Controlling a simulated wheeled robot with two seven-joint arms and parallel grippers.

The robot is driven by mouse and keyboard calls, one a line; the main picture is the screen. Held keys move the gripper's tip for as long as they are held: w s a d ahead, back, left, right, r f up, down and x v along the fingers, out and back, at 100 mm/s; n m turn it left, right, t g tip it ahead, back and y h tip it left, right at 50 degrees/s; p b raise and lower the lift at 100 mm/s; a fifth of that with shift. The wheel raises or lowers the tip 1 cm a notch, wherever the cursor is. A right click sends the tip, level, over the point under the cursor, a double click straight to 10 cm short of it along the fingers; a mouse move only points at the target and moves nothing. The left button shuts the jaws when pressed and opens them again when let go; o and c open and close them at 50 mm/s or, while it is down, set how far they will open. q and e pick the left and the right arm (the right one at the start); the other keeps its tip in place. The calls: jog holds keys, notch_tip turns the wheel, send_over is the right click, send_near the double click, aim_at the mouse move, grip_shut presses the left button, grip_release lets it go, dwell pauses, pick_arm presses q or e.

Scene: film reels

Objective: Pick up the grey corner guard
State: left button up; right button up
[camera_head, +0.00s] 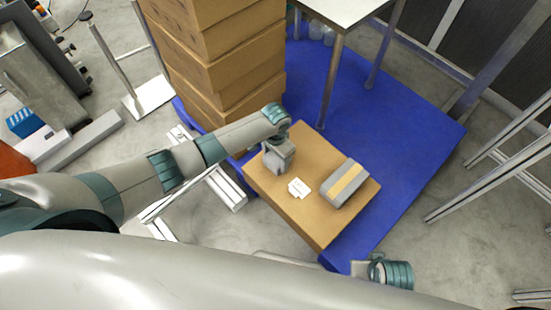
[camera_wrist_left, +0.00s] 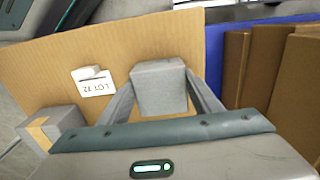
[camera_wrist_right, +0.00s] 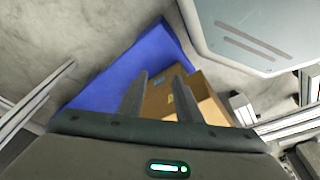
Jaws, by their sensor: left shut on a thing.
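The grey corner guard (camera_wrist_left: 158,88) is a small grey block between the two fingers of my left gripper (camera_wrist_left: 160,100), which is shut on it. In the head view the left gripper (camera_head: 278,158) is over the back left part of the cardboard box top (camera_head: 318,218). The box's brown top also fills much of the left wrist view (camera_wrist_left: 50,75). Whether the guard touches the box is unclear.
A grey block with a tan band (camera_head: 345,183) and a white label card (camera_head: 299,187) lie on the box. The card reads LOT 12 in the left wrist view (camera_wrist_left: 97,87). A tall cardboard stack (camera_head: 215,60) stands behind, on the blue platform (camera_head: 400,130). A metal-legged table (camera_head: 330,80) stands behind right.

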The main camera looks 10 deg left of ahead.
aim_at(276, 158)
pick_arm(q)
jog(key=shift+r, duration=0.15)
pick_arm(e)
jog(key=shift+r, duration=0.1)
